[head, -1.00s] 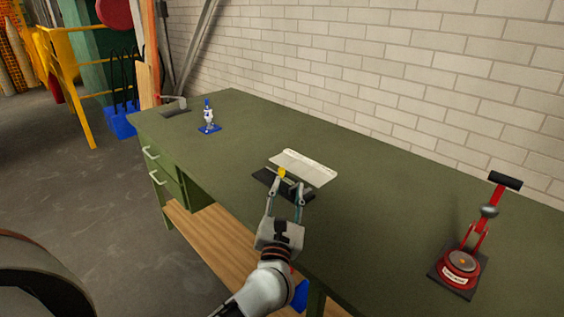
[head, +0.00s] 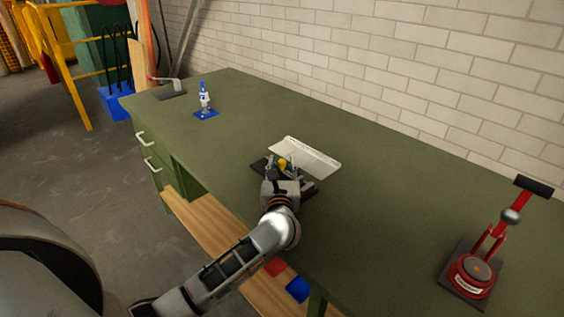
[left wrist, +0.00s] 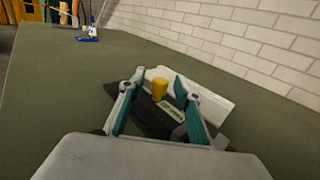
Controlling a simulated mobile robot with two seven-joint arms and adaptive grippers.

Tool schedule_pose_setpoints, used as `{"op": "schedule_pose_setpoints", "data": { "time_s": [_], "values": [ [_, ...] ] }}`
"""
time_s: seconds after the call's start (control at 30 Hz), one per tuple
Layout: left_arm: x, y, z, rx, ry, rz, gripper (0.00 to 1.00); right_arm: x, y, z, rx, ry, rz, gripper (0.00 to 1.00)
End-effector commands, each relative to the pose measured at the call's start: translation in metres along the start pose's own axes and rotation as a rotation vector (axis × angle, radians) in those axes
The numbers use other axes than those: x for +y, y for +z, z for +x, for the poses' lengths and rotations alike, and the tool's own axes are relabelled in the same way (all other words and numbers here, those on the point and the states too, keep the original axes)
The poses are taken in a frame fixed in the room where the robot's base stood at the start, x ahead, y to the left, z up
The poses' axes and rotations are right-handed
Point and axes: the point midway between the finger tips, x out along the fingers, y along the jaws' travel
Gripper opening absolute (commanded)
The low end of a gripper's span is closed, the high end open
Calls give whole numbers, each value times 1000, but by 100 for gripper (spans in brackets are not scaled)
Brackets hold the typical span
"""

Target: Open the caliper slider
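The caliper (head: 257,164) lies on the green workbench, dark with a yellow knob (head: 282,163). A whitish plate (head: 311,158) lies just behind it. In the left wrist view the knob (left wrist: 159,90) stands up from the dark body (left wrist: 148,117), which carries a pale label. My left gripper (left wrist: 160,80) is open, its two fingers on either side of the knob with gaps showing. In the head view the left gripper (head: 281,165) covers much of the caliper. Whether the fingers touch the body is hidden. My right gripper is not in view.
A red press-like tool (head: 477,266) stands at the right on the workbench (head: 385,220). A small blue-and-white device (head: 205,101) and a grey tool (head: 168,88) sit at the far left. Red (head: 275,266) and blue (head: 297,289) items lie below the bench top. A brick wall borders the back.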

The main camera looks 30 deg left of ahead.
Motion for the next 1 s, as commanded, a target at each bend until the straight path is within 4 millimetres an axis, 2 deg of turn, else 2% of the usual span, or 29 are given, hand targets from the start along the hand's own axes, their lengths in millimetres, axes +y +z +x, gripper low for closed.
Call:
{"op": "schedule_pose_setpoints", "data": {
  "time_s": [0.13, 0.37, 0.4, 0.5, 0.53, 0.77, 1.0],
  "values": [
    [0, 0, 8, 0, 0, 1, 33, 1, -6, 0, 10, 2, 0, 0],
    [0, 0, 8, 0, 0, 0, 33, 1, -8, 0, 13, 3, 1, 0],
    [0, 0, 8, 0, 0, 0, 28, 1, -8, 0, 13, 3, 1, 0],
    [0, 0, 8, 0, 0, 0, 2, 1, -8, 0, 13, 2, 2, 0],
    [0, 0, 8, 0, 0, 0, 0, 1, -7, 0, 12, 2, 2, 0],
    [4, 0, 12, 0, 1, 2, 0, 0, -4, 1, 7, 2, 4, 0],
    [28, 0, 36, -1, 2, 1, 0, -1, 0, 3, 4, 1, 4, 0]
  ]
}}
